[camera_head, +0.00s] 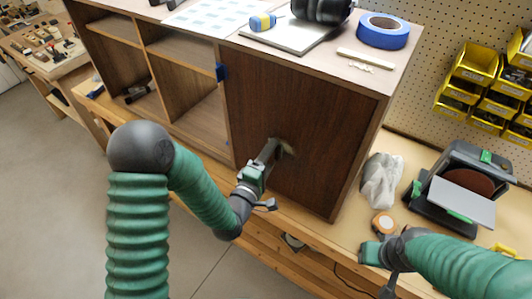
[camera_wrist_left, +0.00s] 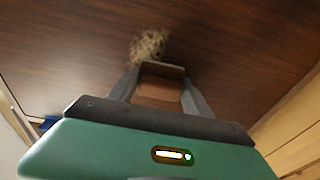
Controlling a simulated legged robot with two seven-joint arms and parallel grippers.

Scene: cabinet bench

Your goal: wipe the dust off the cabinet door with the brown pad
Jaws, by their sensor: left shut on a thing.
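The cabinet door (camera_head: 315,115) is a dark brown wood panel on the right part of the cabinet, and it fills the left wrist view (camera_wrist_left: 230,40). A pale speckled patch of dust (camera_head: 287,149) lies on it, just beyond my left gripper's fingertips; it shows clearly in the left wrist view (camera_wrist_left: 150,44). My left gripper (camera_head: 275,148) is shut on the brown pad (camera_wrist_left: 160,88), which sits between its fingers close to the door. Whether the pad touches the door I cannot tell. My right gripper (camera_head: 372,252) is low at the right, its fingers not clear.
On the cabinet top are blue tape (camera_head: 383,31), a wood strip (camera_head: 366,59) and black ear muffs (camera_head: 321,8). A crumpled white cloth (camera_head: 381,181), an orange-and-white roll (camera_head: 383,224) and a sander (camera_head: 465,190) lie on the bench at right. Yellow bins (camera_head: 476,62) hang behind.

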